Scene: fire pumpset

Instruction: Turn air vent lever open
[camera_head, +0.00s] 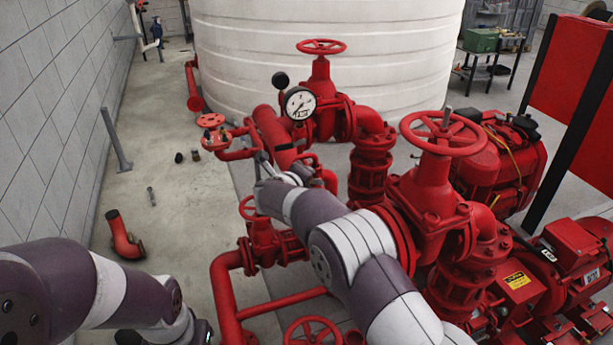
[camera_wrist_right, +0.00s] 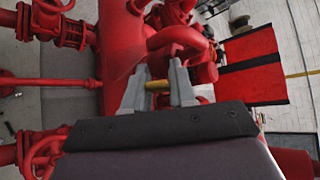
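In the head view my right arm reaches over the pipework, and its gripper (camera_head: 264,168) is by the horizontal red pipe (camera_head: 275,138) below the gauge. In the right wrist view the right gripper (camera_wrist_right: 158,88) has its two grey fingers apart. A small brass-yellow piece (camera_wrist_right: 157,86), perhaps the air vent lever, shows across the gap between them. I cannot tell whether the fingers touch it. The lever cannot be made out in the head view. My left gripper (camera_head: 203,331) is at the bottom left, partly cut off, and its fingers are unclear.
A pressure gauge (camera_head: 299,104) and red handwheels (camera_head: 320,47) stand near the right hand. A large handwheel valve (camera_head: 440,133) is to the right. A white tank (camera_head: 330,60) stands behind. The floor by the left wall is mostly free, with a red elbow pipe (camera_head: 124,240) on it.

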